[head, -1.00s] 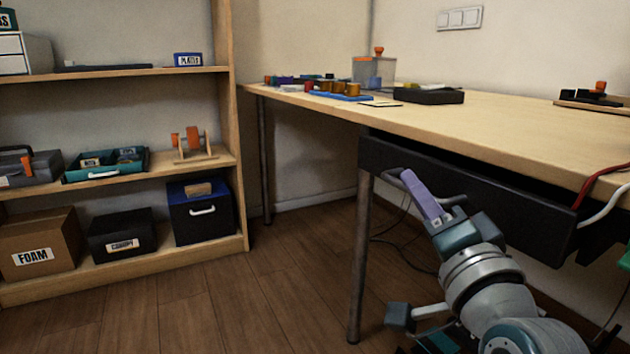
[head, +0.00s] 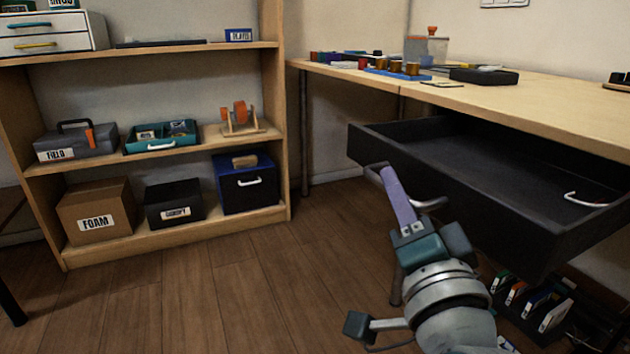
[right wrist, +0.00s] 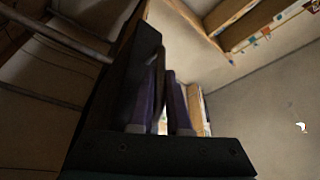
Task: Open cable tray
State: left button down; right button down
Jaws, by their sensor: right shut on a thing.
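The cable tray (head: 455,190) is a black drawer under the wooden desk. In the head view it stands pulled well out, and its inside shows as mostly bare, with a white handle-like piece (head: 585,201) at its right end. In the right wrist view the two purple fingers (right wrist: 160,95) close around a dark bar beside the tray's dark front. My left gripper is not in view.
The desk top (head: 540,100) holds spools, a clear container (head: 426,48) and a black box (head: 484,76). A wooden shelf with labelled boxes, such as FOAM (head: 95,212), stands at left. A rack of upright items (head: 535,305) is under the tray. Floor between shelf and desk is clear.

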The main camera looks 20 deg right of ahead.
jog(key=c, duration=0.9)
grip_release()
jog(key=shift+s, duration=0.1)
jog(key=shift+s, duration=0.3)
jog(key=p+v, duration=0.2)
jog(key=v, duration=0.7)
jog(key=shift+s+f, duration=0.1)
